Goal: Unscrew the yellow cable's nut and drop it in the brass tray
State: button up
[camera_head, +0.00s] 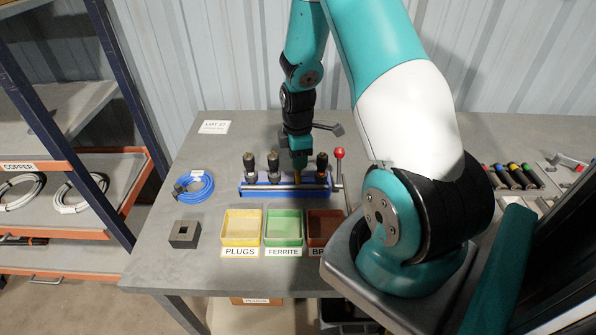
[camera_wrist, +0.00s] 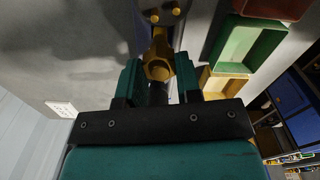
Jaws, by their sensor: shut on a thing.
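My gripper (camera_head: 298,170) points down over the right part of the blue holder (camera_head: 262,191) in the head view. Whether the nut is still on a thread cannot be told. The yellow cable cannot be made out clearly. The brown brass tray (camera_head: 322,232) stands in front of the holder, its label partly hidden by my arm. Its corner also shows in the wrist view (camera_wrist: 282,8).
Several black upright connectors (camera_head: 273,161) stand in the holder, beside a red-knobbed lever (camera_head: 339,154). A yellow plugs tray (camera_head: 241,241) and green ferrite tray (camera_head: 284,241) adjoin the brass tray. A blue cable coil (camera_head: 193,186) and a grey block (camera_head: 185,235) lie left.

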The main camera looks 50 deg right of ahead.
jog(key=n, duration=0.9)
jog(key=o, duration=1)
jog(key=shift+r, duration=0.1)
jog(key=shift+r+p, duration=1.4)
jog(key=shift+f, duration=0.15)
